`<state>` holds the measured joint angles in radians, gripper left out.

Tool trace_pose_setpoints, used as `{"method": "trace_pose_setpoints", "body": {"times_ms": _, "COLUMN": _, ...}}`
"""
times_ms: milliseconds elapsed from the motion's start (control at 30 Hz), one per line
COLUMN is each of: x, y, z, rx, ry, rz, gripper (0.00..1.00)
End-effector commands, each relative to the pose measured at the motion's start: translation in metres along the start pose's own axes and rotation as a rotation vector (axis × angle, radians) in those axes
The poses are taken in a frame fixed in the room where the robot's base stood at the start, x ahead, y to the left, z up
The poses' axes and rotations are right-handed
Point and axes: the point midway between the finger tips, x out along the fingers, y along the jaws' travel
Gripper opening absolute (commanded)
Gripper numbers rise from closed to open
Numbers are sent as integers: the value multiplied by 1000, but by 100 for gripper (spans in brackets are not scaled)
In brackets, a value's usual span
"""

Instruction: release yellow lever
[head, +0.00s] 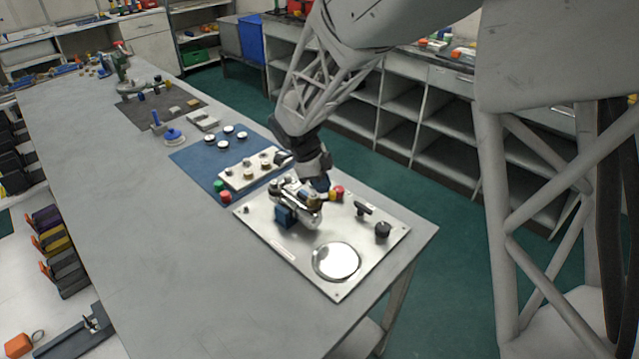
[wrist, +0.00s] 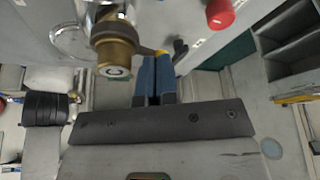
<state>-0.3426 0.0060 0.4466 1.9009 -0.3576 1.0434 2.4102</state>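A metal panel (head: 262,226) lies on the bench and carries a silver valve assembly (head: 305,205) with a blue block. The yellow lever (head: 332,196) shows as a small patch beside a red knob (head: 339,190). In the wrist view, the yellow lever end (wrist: 163,52) is at my fingertips, next to a brass fitting (wrist: 115,48). My gripper (wrist: 156,62) has its blue fingers nearly together, with a thin gap, and appears shut on the lever. The fingers hide part of the lever. In the head view my gripper (head: 322,184) is low over the panel.
The red knob also shows in the wrist view (wrist: 220,12). A black T-handle (head: 363,208), a black knob (head: 382,230) and a round silver disc (head: 336,262) are on the panel. A blue mat (head: 190,158) with small parts lies behind. The bench's left side is clear.

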Motion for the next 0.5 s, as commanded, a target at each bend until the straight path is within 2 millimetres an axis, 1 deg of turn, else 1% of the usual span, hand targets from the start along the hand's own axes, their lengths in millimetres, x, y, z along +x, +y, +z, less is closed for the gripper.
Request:
{"method": "trace_pose_setpoints", "body": {"times_ms": 133, "x": 3, "y": 2, "z": -4, "rx": 0, "ry": 2, "rz": 2, "gripper": 0}}
{"method": "trace_pose_setpoints", "body": {"times_ms": 333, "x": 5, "y": 5, "z": -9, "rx": 131, "ry": 3, "rz": 55, "gripper": 0}}
{"method": "trace_pose_setpoints", "body": {"times_ms": 500, "x": 8, "y": 8, "z": -12, "rx": 126, "ry": 3, "rz": 54, "gripper": 0}}
